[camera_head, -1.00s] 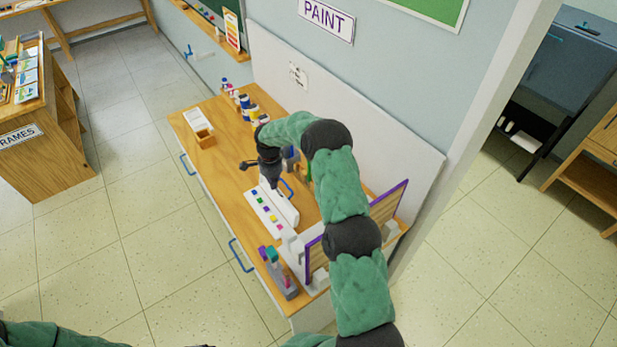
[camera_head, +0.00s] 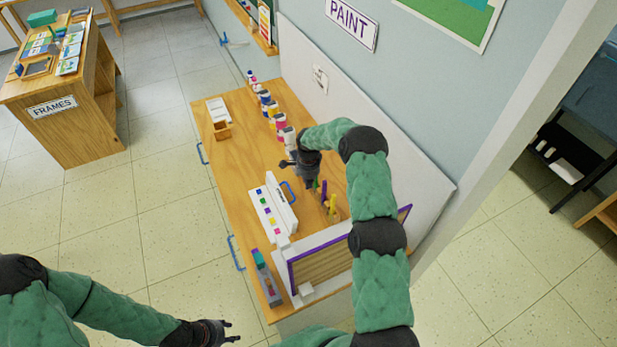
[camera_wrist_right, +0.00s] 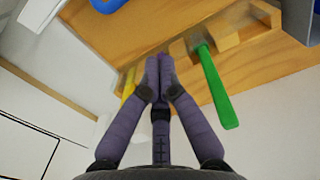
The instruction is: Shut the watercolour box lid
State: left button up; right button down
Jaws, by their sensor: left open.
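The white watercolour box (camera_head: 262,222) lies open on the wooden table, its row of coloured paint pans showing. Its white lid (camera_head: 283,207) stands raised along the box's right side, with a blue handle (camera_head: 292,187) on the lid's far side. My right gripper (camera_head: 287,164) is above the table, beyond the box's far end and apart from the lid. In the right wrist view its fingertips (camera_wrist_right: 157,82) are together, with nothing seen between them. My left gripper (camera_head: 232,333) is open and empty, low in front of the table.
Paint bottles (camera_head: 270,108) line the back of the table. Upright tools (camera_head: 329,200) stand right of the box, and a green handle (camera_wrist_right: 216,90) shows in the wrist view. The table's left middle is clear.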

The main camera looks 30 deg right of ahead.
pick_arm(q)
jog(key=shift+r+p, duration=0.7)
jog(key=shift+r, duration=0.05)
pick_arm(e)
jog(key=shift+w+a+f, duration=0.1)
jog(key=shift+a+f, duration=0.6)
jog(key=shift+a, duration=0.3)
jog(key=shift+a+f, duration=0.7)
jog(key=shift+a, duration=0.25)
pick_arm(q)
jog(key=shift+f, duration=0.1)
